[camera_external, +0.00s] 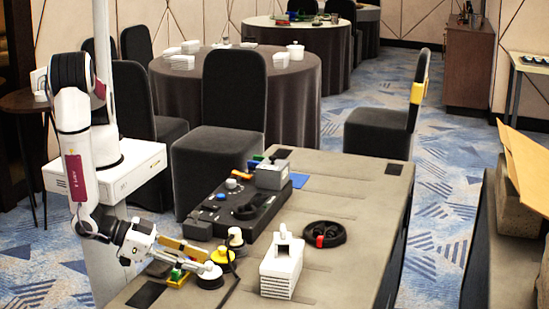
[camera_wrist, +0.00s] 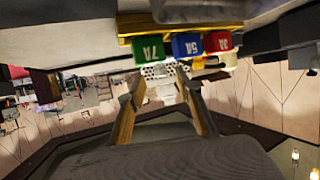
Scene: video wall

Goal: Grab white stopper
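I cannot tell for sure which piece is the white stopper. In the external view, a small white-topped round piece (camera_external: 235,233) stands on the near left of the table, and a pale round piece (camera_external: 219,256) on a dark base is just in front of it. My gripper (camera_external: 206,254) reaches in from the left, low over the table, its tan fingers pointing at these pieces. In the wrist view my gripper (camera_wrist: 160,80) has its two fingers apart. A white perforated surface (camera_wrist: 158,71) shows beyond the gap, and I see nothing clearly held.
Green (camera_wrist: 150,52), blue (camera_wrist: 187,46) and red (camera_wrist: 218,42) labelled blocks line a yellow strip close to the fingers. A black console (camera_external: 240,205), a white vented box (camera_external: 282,268) and a black ring (camera_external: 324,235) occupy the table. The table's right side (camera_external: 365,220) is clear.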

